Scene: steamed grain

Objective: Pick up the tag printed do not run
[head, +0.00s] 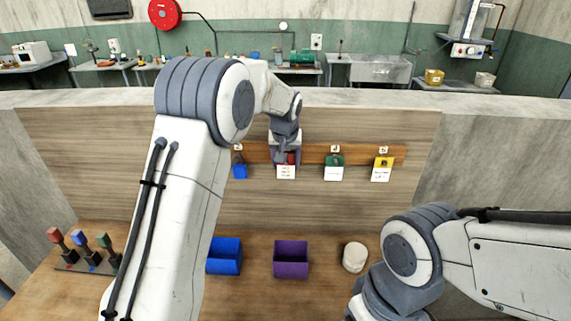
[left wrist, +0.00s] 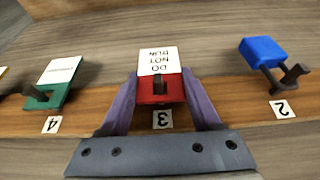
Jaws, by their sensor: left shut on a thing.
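The red tag (left wrist: 148,94) with a white card printed DO NOT RUN hangs on the peg marked 3 in the left wrist view, where the picture is upside down. In the head view its white card (head: 286,172) shows below my left gripper (head: 287,157). My left gripper's two fingers are on either side of the red part, shut on it. The peg still passes through the tag's hole. My right gripper is out of view; only its arm shows at the lower right.
A blue padlock (head: 240,171) hangs at peg 2, a green tag (head: 334,161) at 4 and a yellow tag (head: 383,163) farther right. Below stand a blue bin (head: 225,256), a purple bin (head: 291,259), a white round object (head: 355,257) and coloured levers (head: 82,242).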

